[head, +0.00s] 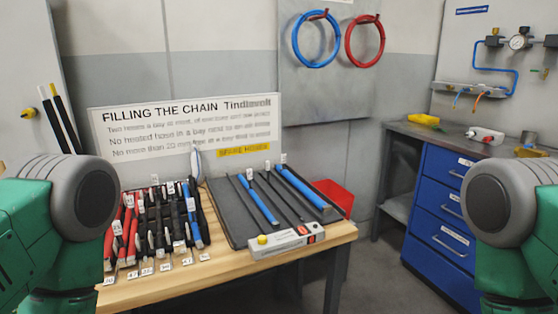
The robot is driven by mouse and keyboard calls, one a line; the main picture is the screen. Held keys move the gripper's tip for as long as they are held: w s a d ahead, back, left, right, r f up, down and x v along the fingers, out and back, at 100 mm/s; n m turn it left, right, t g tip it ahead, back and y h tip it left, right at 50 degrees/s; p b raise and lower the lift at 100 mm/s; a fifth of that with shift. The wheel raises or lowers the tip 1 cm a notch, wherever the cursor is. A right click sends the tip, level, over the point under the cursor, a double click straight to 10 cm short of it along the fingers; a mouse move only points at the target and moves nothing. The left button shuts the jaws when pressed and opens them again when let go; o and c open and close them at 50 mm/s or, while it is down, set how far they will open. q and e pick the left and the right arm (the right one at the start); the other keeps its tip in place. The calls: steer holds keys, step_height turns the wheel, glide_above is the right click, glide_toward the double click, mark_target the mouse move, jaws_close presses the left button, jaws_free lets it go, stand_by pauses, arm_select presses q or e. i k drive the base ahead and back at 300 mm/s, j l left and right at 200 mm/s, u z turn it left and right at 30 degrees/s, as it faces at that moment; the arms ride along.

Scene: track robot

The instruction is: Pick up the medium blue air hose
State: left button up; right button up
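Two straight blue hoses lie on the dark tray (228,213) at the right of the wooden table. One blue hose (258,200) lies left of centre; a thicker-looking blue hose (303,188) lies farther right. Another blue length (191,216) is in the rack of red, black and blue hoses at the left. A coiled blue hose (317,64) hangs on the wall. I cannot tell which one is the medium blue air hose. Neither of my grippers is in view; only upper parts of my two arms show at the left and right edges.
A sign (185,128) stands behind the hoses. A grey control box (285,242) with buttons sits at the tray's front edge. A red bin (338,195) is behind the table's right end. A blue drawer cabinet (440,205) stands right, with open floor between.

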mark_target(199, 243)
steer(key=k+j, duration=0.15)
steer(key=j, duration=0.25)
steer(key=k+j+u, duration=0.15)
steer(key=j, duration=0.7)
steer(key=k+j+u, duration=0.15)
steer(key=j, duration=0.25)
steer(key=k+j, duration=0.1)
steer(key=j, duration=0.35)
steer(key=u, duration=0.05)
